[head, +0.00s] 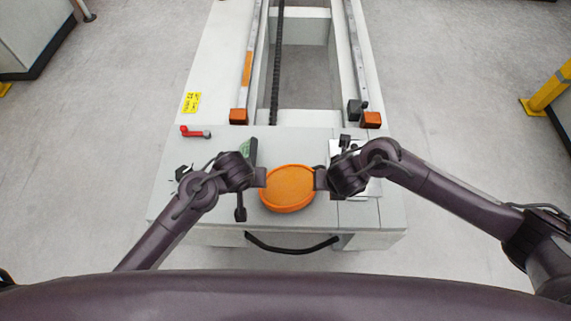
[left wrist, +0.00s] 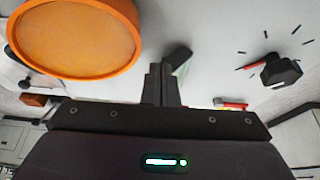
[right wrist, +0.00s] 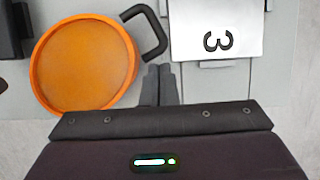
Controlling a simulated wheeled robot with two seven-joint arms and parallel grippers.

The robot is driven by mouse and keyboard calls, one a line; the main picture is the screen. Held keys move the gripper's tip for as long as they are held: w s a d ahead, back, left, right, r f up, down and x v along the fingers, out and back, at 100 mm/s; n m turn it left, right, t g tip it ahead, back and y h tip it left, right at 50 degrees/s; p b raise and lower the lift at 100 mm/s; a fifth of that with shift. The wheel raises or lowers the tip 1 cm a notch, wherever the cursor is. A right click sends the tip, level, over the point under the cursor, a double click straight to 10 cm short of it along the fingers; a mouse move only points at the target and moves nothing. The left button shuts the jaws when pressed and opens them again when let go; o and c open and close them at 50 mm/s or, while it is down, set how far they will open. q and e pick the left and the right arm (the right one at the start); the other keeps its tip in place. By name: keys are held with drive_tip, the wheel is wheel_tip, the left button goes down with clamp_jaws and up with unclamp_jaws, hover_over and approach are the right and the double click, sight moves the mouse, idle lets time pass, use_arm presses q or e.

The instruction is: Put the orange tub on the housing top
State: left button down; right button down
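The round, shallow orange tub (head: 288,188) is at the front middle of the pale housing top (head: 300,140), between my two grippers. I cannot tell whether it rests on the surface or is raised. My left gripper (head: 260,177) is at its left side; the left wrist view shows its fingers (left wrist: 163,84) together, with the tub (left wrist: 75,38) beside them at upper left. My right gripper (head: 320,179) is at its right side; the right wrist view shows its fingers (right wrist: 158,84) together, with the tub (right wrist: 85,62) to their left. Contact with the rim is unclear.
A red-handled lever (head: 194,132) lies at left. Behind, two rails with orange end blocks (head: 238,116) flank an open gap. A black handle (head: 292,247) is on the housing front.

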use_arm(q)
drive_tip(key=c, duration=2.1)
unclamp_jaws()
drive_tip(key=shift+s+a+f, duration=0.1)
drive_tip(key=shift+a, duration=0.4)
drive_tip(key=o, duration=0.4)
drive_tip(key=shift+a, duration=0.3)
use_arm(e)
drive_tip(key=shift+d, duration=0.8)
drive_tip(key=c, duration=1.7)
unclamp_jaws()
use_arm(q)
drive_tip(key=shift+s, duration=0.1)
